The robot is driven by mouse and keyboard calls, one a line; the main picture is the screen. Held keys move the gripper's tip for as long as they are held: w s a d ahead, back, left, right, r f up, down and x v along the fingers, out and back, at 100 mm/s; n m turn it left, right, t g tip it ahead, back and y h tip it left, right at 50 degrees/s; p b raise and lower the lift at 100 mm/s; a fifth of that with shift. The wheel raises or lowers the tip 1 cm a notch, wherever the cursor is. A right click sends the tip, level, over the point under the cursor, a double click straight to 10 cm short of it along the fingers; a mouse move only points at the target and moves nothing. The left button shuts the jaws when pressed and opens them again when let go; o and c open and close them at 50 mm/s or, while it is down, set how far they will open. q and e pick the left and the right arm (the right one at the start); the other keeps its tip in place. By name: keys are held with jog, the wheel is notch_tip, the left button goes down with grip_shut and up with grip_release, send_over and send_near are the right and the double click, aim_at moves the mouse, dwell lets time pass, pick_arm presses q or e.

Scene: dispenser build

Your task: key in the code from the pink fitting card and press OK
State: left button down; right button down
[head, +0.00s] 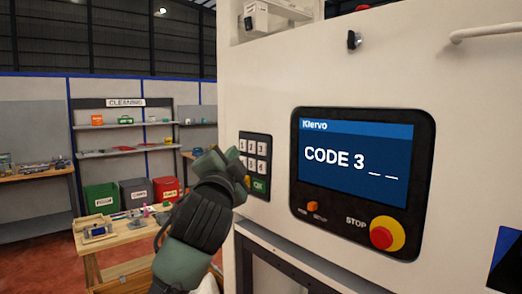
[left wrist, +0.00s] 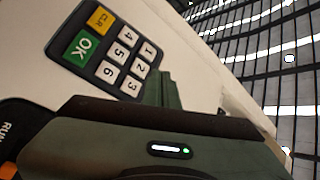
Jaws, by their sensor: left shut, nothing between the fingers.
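The keypad (head: 255,150) is on the white machine's front, with keys 1 to 6, a yellow CLR key and a green OK key (head: 258,184). In the left wrist view the keypad (left wrist: 104,47) shows at a slant, with its OK key (left wrist: 83,47) clear. The screen (head: 356,160) reads "CODE 3 _ _". My left gripper (head: 238,160) is shut and empty, its tip just in front of the keypad's left side, hiding part of the lower left. I cannot tell whether it touches a key. My right gripper is not in view. I cannot make out a pink fitting card.
A red STOP button (head: 382,236) on a yellow base sits below the screen, beside an orange switch (head: 312,206). A wooden workbench (head: 125,236) with small items stands at left. Behind it are shelves marked CLEANING (head: 125,102) and several coloured bins.

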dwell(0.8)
